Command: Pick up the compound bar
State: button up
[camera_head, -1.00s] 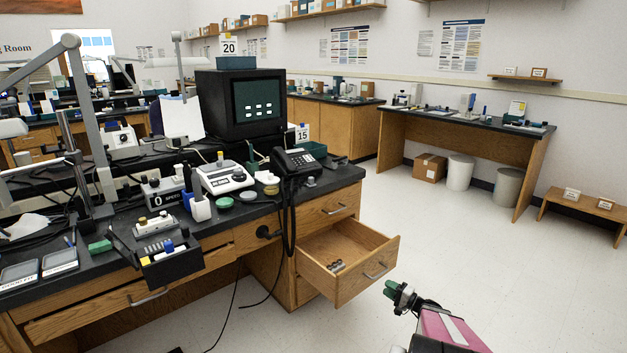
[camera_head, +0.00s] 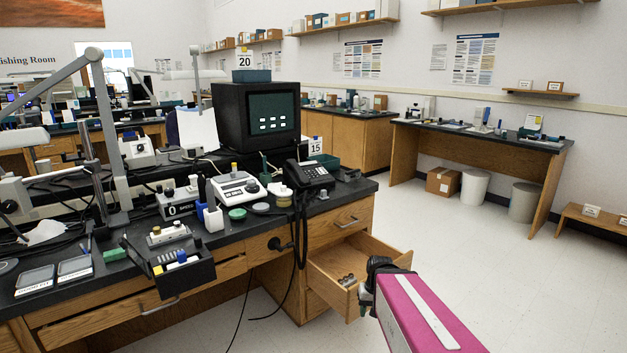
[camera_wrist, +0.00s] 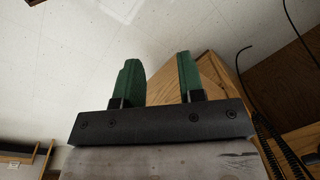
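I cannot tell for sure which thing is the compound bar. Several small grey pieces (camera_head: 347,280) lie in the open wooden drawer (camera_head: 330,292). My gripper (camera_head: 364,302) is by the drawer's front right corner in the head view, partly hidden by my own wrist. In the wrist view my gripper (camera_wrist: 159,78) has its two green fingers apart, with nothing between them. A wooden edge shows behind the right finger.
The bench (camera_head: 262,222) holds a black phone (camera_head: 308,174), a white device (camera_head: 237,188) and a black tray (camera_head: 185,272) jutting from its front. Black cords (camera_head: 300,230) hang left of the drawer. The floor (camera_head: 470,260) to the right is clear.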

aim_at(108, 256)
jog(key=z, duration=0.25)
jog(key=u, duration=2.25)
jog(key=k+j+z, duration=0.15)
jog(key=j, duration=0.15)
